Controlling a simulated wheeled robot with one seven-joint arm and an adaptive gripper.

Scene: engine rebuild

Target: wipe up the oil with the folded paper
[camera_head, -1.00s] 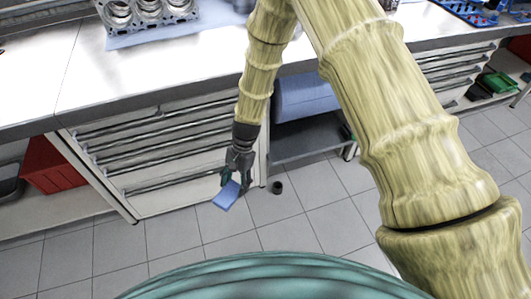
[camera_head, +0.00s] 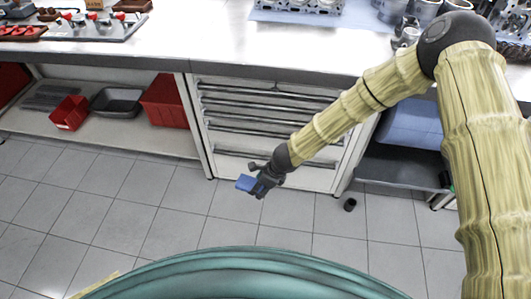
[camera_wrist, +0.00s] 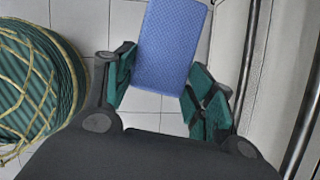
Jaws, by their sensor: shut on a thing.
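The folded paper (camera_head: 246,183) is a small blue pad. My gripper (camera_head: 259,187) is shut on it and holds it in the air, in front of the drawer cabinet and above the tiled floor. In the wrist view the blue textured paper (camera_wrist: 168,45) sticks out past the fingers of my gripper (camera_wrist: 155,82), one finger on each side of it. I cannot make out any oil in these views.
A metal bench top (camera_head: 190,40) runs along the back, with a drawer cabinet (camera_head: 265,125) below it. Red bins (camera_head: 163,102) and a grey tray (camera_head: 117,102) stand on the low shelf at left. A small black cylinder (camera_head: 350,205) is on the floor. The tiled floor at left is clear.

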